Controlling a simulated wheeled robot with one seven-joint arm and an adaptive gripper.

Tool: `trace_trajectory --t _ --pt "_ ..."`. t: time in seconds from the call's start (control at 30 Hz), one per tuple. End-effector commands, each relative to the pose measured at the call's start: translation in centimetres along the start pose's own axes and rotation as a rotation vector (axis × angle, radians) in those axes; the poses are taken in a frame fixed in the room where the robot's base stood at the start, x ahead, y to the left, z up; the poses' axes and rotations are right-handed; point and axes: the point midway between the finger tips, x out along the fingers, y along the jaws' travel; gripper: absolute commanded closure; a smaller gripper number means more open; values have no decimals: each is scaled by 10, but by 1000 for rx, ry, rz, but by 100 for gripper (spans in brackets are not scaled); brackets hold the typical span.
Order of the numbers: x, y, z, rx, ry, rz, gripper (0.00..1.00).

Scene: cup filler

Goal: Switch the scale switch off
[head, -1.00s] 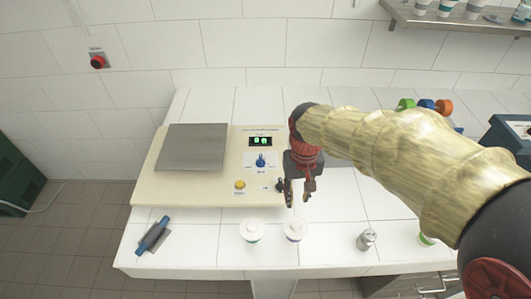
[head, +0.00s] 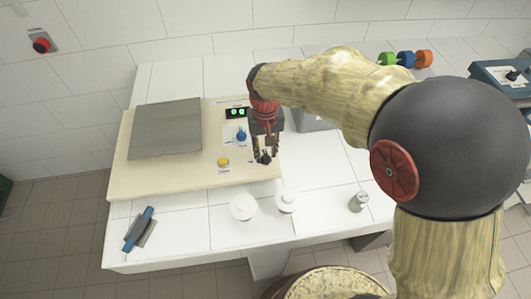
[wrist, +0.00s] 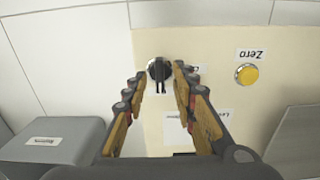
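The black scale switch (head: 265,158) is a small rotary knob at the front right corner of the beige scale (head: 150,188). In the wrist view the knob (wrist: 158,68) lies between my fingertips, with its ridge running roughly along the fingers. My gripper (head: 264,149) points down at the switch, and its two fingers stand apart on either side of it in the wrist view (wrist: 161,74). I cannot tell whether either finger touches the knob. The scale's display (head: 237,113) is lit with green digits.
A yellow Zero button (head: 223,162) and a blue knob (head: 241,135) sit left of the switch. The metal weighing plate (head: 167,128) is empty. Two white lidded containers (head: 243,207) and a grey can (head: 358,202) stand in front. A grey box (wrist: 60,145) stands beside the scale.

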Motion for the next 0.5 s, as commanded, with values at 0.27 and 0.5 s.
trace_trajectory --t 0.27,0.5 --pt "7 0 0 0 1 0 73" --pt "7 0 0 0 0 0 80"
